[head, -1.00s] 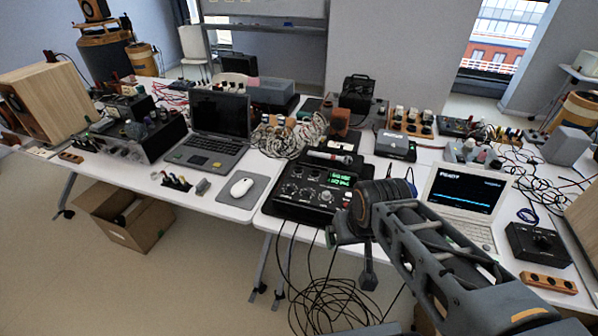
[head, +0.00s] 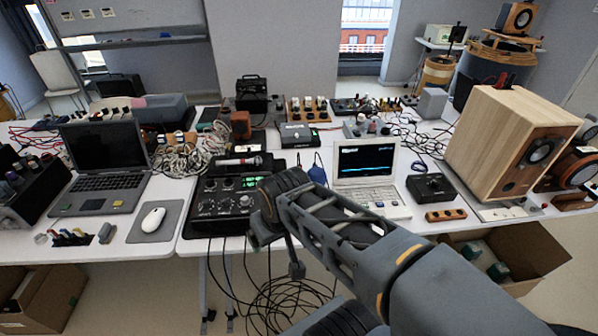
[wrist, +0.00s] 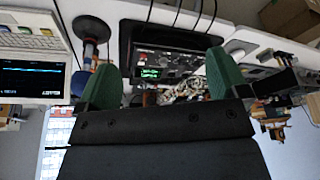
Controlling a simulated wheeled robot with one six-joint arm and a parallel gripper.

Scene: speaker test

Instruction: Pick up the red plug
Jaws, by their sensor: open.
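A row of small coloured plugs (head: 72,238) stands at the front edge of the left table, left of the white mouse (head: 153,219). They are too small for me to tell for sure which one is the red plug. My gripper (wrist: 163,82) has green fingertips, spread apart with nothing between them, in the wrist view. In the head view my arm reaches in from the lower right, and its end is by the front of the black mixer (head: 222,205), well to the right of the plugs. The mixer also shows beyond my fingertips in the wrist view (wrist: 188,66).
A dark laptop (head: 105,160) stands behind the mouse. A white laptop (head: 368,175), a black box (head: 431,186) and a wooden speaker (head: 500,135) stand on the right. Cables (head: 270,305) hang below the table front. A cardboard box (head: 525,250) sits under the right table.

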